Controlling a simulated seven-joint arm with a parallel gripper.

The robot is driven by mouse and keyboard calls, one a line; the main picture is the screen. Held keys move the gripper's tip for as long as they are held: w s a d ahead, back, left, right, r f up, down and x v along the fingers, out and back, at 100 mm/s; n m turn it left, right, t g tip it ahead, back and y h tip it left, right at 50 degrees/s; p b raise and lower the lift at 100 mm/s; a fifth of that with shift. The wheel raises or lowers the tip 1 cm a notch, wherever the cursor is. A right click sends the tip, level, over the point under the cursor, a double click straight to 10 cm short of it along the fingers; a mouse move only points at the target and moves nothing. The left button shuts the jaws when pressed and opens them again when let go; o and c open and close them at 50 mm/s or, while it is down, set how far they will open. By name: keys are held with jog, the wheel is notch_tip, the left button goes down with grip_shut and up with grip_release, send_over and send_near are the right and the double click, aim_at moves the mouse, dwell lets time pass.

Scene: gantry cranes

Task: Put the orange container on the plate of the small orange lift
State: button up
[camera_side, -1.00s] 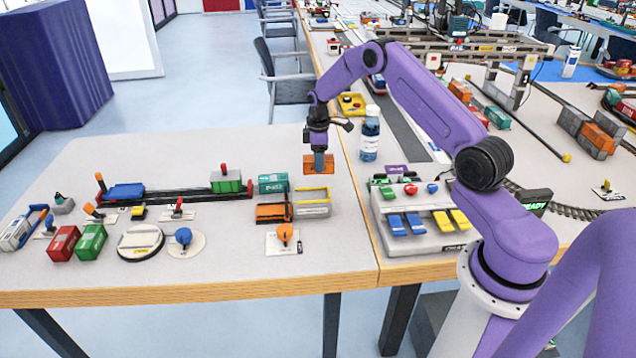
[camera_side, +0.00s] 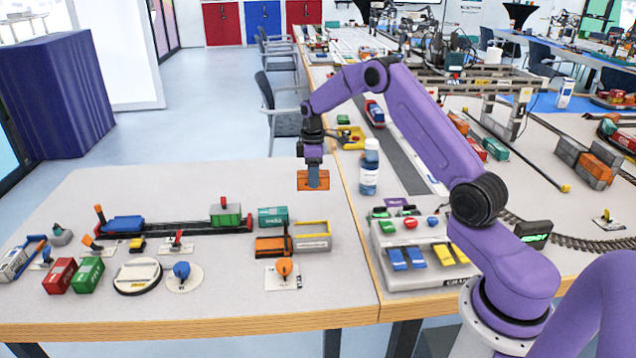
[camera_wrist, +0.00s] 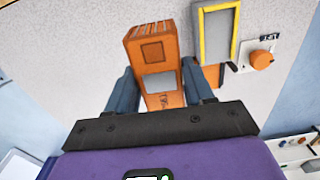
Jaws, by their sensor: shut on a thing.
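My gripper (camera_side: 313,165) is shut on the orange container (camera_side: 313,181) and holds it above the table, behind the small orange lift. In the wrist view, the container (camera_wrist: 152,48) sits between the two fingers of my gripper (camera_wrist: 160,88). The small orange lift (camera_side: 272,245) stands on the table, nearer the camera and lower left of the container in the side view. An orange knob (camera_side: 284,267) on a white base is in front of it. In the wrist view, the lift (camera_wrist: 212,74) shows only partly beside the container.
A grey bin with a yellow rim (camera_side: 312,238) stands right of the lift, and a teal container (camera_side: 272,217) behind it. A bottle (camera_side: 369,168) stands right of my gripper. A control box (camera_side: 420,250) is at the right.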

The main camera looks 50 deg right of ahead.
jog(key=w+a, duration=0.2)
jog(key=a, duration=1.5)
jog(key=shift+d+f, duration=0.15)
jog(key=shift+f, duration=1.65)
jog(key=shift+d+f, duration=0.2)
jog(key=shift+f, duration=1.65)
jog(key=shift+d+f, duration=0.15)
jog(key=shift+f, duration=1.65)
jog(key=shift+f, duration=0.75)
jog(key=o, duration=1.1)
jog(key=shift+c, duration=0.2)
jog(key=shift+s, duration=0.1)
jog(key=shift+r, duration=0.1)
notch_tip(320, 180, up, 7)
jog(key=shift+a, duration=0.1)
